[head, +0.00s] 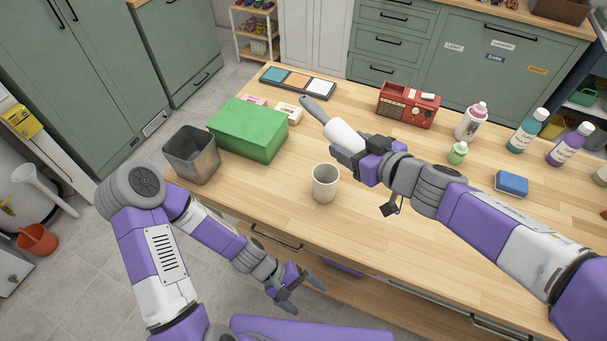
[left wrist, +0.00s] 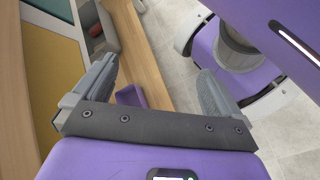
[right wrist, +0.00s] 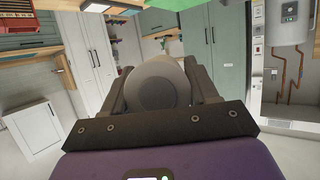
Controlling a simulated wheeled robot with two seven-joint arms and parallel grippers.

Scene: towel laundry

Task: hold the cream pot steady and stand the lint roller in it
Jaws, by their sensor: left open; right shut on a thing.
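The cream pot (head: 325,183) stands upright on the wooden table near its front edge, and its mouth is open to view. The lint roller (head: 341,134) has a white roll and a grey handle. My right gripper (head: 353,158) is shut on the lint roller above the table, behind and right of the pot. The handle points up and to the far left. The roller's round end (right wrist: 158,88) fills the middle of the right wrist view. My left gripper (head: 300,287) is open and empty, low in front of the table and apart from the pot. Its spread fingers show in the left wrist view (left wrist: 160,92).
A green box (head: 248,130) and a grey metal bin (head: 191,154) stand left of the pot. A red radio (head: 407,105), several bottles and a blue sponge (head: 511,184) lie behind and right. The table (head: 400,240) is clear right of the pot.

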